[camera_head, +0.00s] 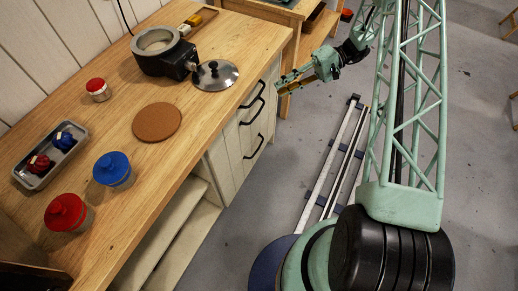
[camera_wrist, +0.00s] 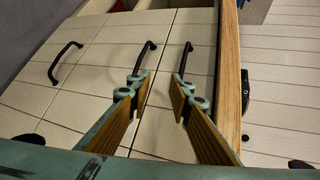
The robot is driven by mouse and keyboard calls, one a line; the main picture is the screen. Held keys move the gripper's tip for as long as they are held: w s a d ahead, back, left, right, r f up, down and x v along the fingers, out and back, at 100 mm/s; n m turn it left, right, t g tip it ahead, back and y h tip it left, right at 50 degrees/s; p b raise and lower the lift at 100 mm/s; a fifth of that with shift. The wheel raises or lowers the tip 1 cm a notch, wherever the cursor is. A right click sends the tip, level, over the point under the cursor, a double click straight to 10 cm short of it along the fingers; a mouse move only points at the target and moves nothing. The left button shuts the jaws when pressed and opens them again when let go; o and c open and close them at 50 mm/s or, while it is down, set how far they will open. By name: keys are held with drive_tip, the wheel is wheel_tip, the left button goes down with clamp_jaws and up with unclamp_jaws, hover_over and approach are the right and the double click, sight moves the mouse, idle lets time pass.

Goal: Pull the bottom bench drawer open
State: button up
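The wooden bench (camera_head: 245,45) has a stack of pale drawers with black bar handles on its right side. The lowest handle (camera_head: 254,147) is on the bottom drawer, which looks shut. In the wrist view the picture is turned, with the bench top's edge at right, so the bottom drawer's handle (camera_wrist: 65,62) is at far left. The middle handle (camera_wrist: 145,58) and top handle (camera_wrist: 185,58) are nearer the fingers. My gripper (camera_wrist: 161,82) is open and empty, its fingers facing the drawer fronts around the upper two handles. In the head view my gripper (camera_head: 281,86) is right of the bench.
A pot (camera_head: 160,50), a lid (camera_head: 214,75), a cork mat (camera_head: 157,122), jars and a grey tray (camera_head: 35,178) are on the bench top. Open shelves (camera_head: 175,235) lie under its near part. The floor (camera_head: 262,200) beside the drawers is clear, left of the rail (camera_head: 332,165).

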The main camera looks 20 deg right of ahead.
wheel_tip(320, 180, down, 21)
drive_tip(key=s+d+m+t+y+b, duration=0.1)
drive_tip(key=s+d+t+y+b, duration=0.1)
drive_tip(key=d+t+y, duration=0.1)
drive_tip(key=m+t+b, duration=0.2)
drive_tip(key=m+t, duration=0.1)
drive_tip(key=t, duration=0.2)
approach(259, 148)
drive_tip(key=shift+y, duration=0.3)
drive_tip(key=d, duration=0.1)
drive_tip(key=d+f, duration=0.1)
drive_tip(key=s+d, duration=0.1)
drive_tip(key=shift+d+f, duration=0.3)
drive_tip(key=shift+f, duration=0.05)
drive_tip(key=shift+a, duration=0.15)
drive_tip(key=shift+b+x, duration=0.9)
drive_tip(key=shift+x, duration=5.8)
drive_tip(key=shift+w+r, duration=0.1)
drive_tip(key=shift+r, duration=0.05)
drive_tip(key=shift+c, duration=0.3)
clamp_jaws()
